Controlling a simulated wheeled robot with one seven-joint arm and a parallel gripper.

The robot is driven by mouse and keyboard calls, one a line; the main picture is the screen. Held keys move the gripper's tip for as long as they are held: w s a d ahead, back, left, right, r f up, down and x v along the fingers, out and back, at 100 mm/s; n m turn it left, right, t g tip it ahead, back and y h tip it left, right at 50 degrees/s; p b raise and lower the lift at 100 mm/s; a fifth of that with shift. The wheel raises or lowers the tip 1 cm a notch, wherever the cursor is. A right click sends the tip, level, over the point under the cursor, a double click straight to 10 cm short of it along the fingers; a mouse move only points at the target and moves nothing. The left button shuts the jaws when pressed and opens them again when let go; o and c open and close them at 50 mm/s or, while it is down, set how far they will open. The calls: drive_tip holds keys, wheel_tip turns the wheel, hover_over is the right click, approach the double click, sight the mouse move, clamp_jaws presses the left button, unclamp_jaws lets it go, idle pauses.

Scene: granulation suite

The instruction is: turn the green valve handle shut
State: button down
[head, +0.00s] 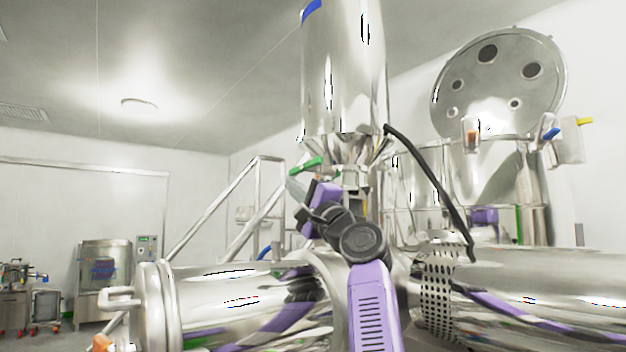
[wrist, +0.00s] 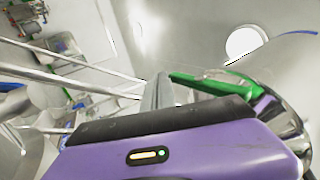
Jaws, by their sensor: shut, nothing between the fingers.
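The green valve handle (head: 306,165) sticks out to the left below the tall steel vessel (head: 343,75), by its narrow outlet. In the wrist view the handle (wrist: 215,85) runs from its pivot on the right to a tip near the middle. My gripper (head: 293,185) is just below and left of the handle in the head view. In the wrist view its grey fingers (wrist: 158,92) are together and empty, just left of the handle's tip. I cannot tell whether they touch it.
A large horizontal steel cylinder (head: 240,305) lies in front, below my arm. A black hose (head: 430,180) hangs to the right of the vessel. A round open lid (head: 500,85) stands at the upper right. Steel stair rails (head: 215,210) rise behind, on the left.

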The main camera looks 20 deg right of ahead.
idle(0.6)
drive_tip(key=b+v, duration=0.2)
drive_tip(key=v, duration=0.5)
drive_tip(key=shift+s+f+b, duration=0.15)
drive_tip(key=shift+s+b, duration=0.2)
drive_tip(key=shift+b, duration=0.05)
drive_tip(key=shift+d, duration=0.15)
